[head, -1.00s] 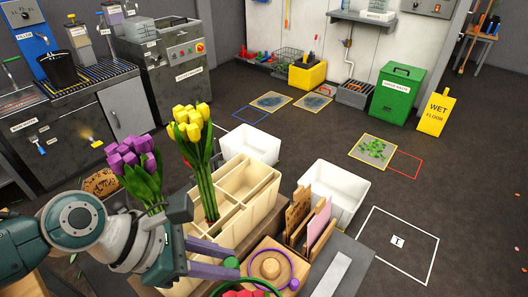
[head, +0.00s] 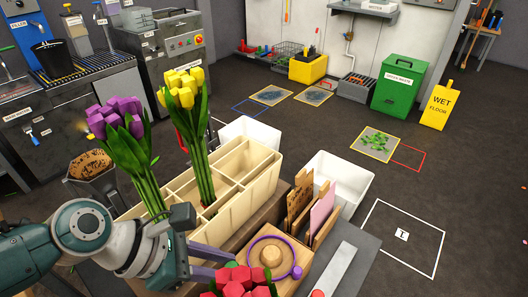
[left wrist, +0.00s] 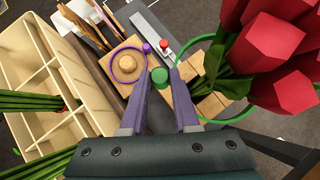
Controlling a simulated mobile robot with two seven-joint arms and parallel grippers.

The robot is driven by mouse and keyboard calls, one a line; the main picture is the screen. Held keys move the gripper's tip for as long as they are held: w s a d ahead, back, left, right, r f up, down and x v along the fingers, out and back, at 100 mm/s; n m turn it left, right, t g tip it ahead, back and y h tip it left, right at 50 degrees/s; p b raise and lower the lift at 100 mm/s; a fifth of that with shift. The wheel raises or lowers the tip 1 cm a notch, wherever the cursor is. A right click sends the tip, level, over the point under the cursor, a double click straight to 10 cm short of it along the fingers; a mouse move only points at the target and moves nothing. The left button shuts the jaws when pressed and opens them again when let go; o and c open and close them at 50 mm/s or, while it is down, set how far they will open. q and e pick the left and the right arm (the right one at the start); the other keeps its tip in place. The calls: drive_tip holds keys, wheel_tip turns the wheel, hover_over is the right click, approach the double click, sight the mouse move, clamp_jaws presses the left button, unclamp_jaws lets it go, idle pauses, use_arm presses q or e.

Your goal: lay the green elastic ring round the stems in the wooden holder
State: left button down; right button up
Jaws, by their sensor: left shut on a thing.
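My left gripper (left wrist: 161,78) has purple fingers shut on the green bead (left wrist: 159,76) of the green elastic ring (left wrist: 236,117). In the left wrist view the ring's arcs show on both sides of the red tulips (left wrist: 270,60), and the flower heads cover the rest. The wooden holder (left wrist: 208,103) shows as pale blocks beneath the red bunch. Most of its stems are hidden, so I cannot tell how fully the ring encircles them. In the head view the red tulips also show at the bottom edge (head: 240,279), beside my fingers. My right gripper is in neither view.
A purple ring (head: 250,249) lies around a round peg (head: 270,256) on a wooden board. A divided pale crate (head: 262,177) holds yellow tulips (head: 183,88) and purple tulips (head: 120,115). A card rack (head: 318,215) and a white bin (head: 352,176) stand behind.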

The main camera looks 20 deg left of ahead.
use_arm(q)
drive_tip(key=shift+f+b, duration=4.4)
drive_tip(key=shift+f, duration=0.95)
drive_tip(key=c, duration=0.6)
unclamp_jaws()
drive_tip(key=p+v, duration=0.5)
drive_tip(key=v, duration=0.5)
